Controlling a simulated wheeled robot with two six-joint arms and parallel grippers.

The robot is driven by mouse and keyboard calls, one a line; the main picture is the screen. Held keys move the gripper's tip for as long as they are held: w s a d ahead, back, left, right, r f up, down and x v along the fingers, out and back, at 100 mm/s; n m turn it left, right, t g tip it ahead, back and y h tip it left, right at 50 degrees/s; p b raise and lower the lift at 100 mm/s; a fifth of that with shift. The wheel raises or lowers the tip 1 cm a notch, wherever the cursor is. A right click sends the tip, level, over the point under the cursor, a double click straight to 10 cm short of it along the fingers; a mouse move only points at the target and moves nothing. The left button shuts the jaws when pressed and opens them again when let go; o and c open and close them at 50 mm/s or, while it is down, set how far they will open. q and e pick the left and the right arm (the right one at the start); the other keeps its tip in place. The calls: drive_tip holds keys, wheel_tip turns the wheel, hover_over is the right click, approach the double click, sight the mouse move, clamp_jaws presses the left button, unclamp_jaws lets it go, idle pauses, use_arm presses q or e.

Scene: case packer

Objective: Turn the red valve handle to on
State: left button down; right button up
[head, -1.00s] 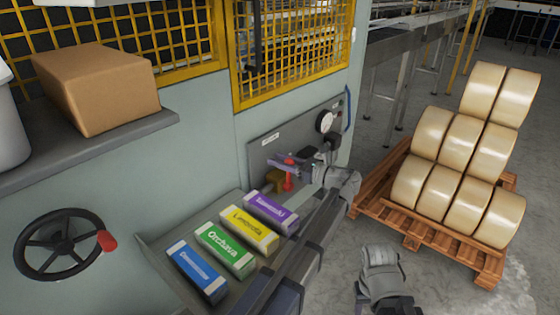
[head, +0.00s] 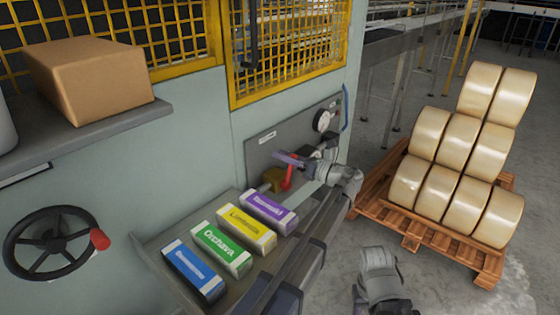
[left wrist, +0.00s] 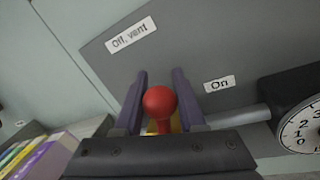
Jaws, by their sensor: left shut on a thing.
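The red valve handle (head: 288,178) is on a grey panel (head: 262,152), at a brass-coloured valve body (head: 272,180). It leans a little to the right in the head view. My left gripper (head: 289,159) is shut on the handle near its upper end. In the left wrist view the handle's round red knob (left wrist: 160,102) sits between the two purple fingers. The "Off, vent" label (left wrist: 132,33) is at the upper left there and the "On" label (left wrist: 219,83) is to the right of the fingers. My right gripper's fingers are not visible.
A pressure gauge (head: 322,121) is close to my left wrist on the panel. Several coloured cartons, such as the purple one (head: 268,209), lie below. A black handwheel (head: 50,243) is at the left; a pallet (head: 425,228) of rolls stands at the right.

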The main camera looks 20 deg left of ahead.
use_arm(q)
drive_tip(key=shift+w+d+f+m+t+b, duration=0.2)
drive_tip(key=shift+w+f+m+b, duration=0.15)
drive_tip(key=shift+w+m, duration=0.35)
drive_tip(key=shift+w+d+f+m+t+b, duration=0.15)
drive_tip(key=shift+w+m+b, duration=0.25)
drive_tip(key=shift+m, duration=0.5)
drive_tip(key=shift+d, duration=0.1)
drive_tip(key=c, duration=0.5)
unclamp_jaws()
drive_tip(key=b+v, duration=0.1)
drive_tip(key=v, duration=0.6)
drive_tip(key=shift+d+f, duration=0.15)
drive_tip(key=shift+d, duration=0.25)
